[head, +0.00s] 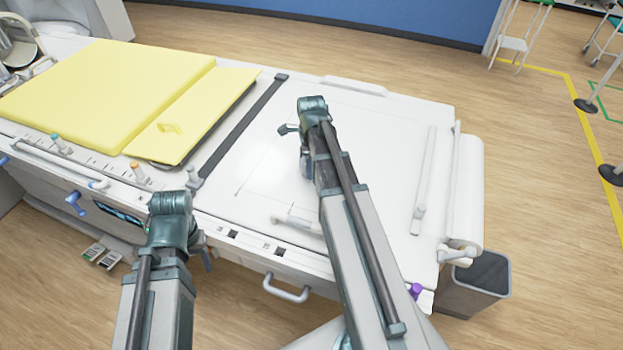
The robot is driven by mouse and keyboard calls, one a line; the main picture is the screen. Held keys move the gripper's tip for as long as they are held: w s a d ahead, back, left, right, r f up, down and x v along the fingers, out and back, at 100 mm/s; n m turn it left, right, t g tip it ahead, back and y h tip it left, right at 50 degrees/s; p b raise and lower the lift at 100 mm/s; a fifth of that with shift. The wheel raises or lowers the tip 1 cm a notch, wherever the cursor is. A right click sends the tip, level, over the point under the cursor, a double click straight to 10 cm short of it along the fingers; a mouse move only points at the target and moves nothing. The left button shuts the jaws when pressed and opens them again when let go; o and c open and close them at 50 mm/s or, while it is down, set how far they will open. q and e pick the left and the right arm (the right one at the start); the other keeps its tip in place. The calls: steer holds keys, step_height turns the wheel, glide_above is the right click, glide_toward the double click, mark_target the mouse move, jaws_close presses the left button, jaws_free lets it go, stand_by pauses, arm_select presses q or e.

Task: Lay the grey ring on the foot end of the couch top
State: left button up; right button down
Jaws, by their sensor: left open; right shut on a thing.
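The white couch top (384,135) runs across the middle, its bare end to the right and yellow pads at its left. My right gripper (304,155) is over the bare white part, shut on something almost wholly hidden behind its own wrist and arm. A small grey edge shows beside it, which may be the grey ring; I cannot make out a full ring. My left gripper (203,252) is open, low by the couch's near side, and its fingers are mostly hidden by its wrist.
Yellow pads (110,88) cover the couch's left part. A dark strap (240,130) crosses the couch beside them. A white roll (467,195) hangs at the right end, above a grey bin (475,285).

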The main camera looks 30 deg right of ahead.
steer(key=shift+f+b, duration=1.3)
steer(key=shift+f, duration=0.35)
steer(key=shift+f, duration=0.2)
steer(key=c, duration=0.8)
jaws_free()
steer(key=shift+r, duration=0.1)
step_height(320, 180, up, 12)
steer(key=p, duration=1.2)
steer(key=shift+r, duration=0.2)
steer(key=shift+f, duration=0.1)
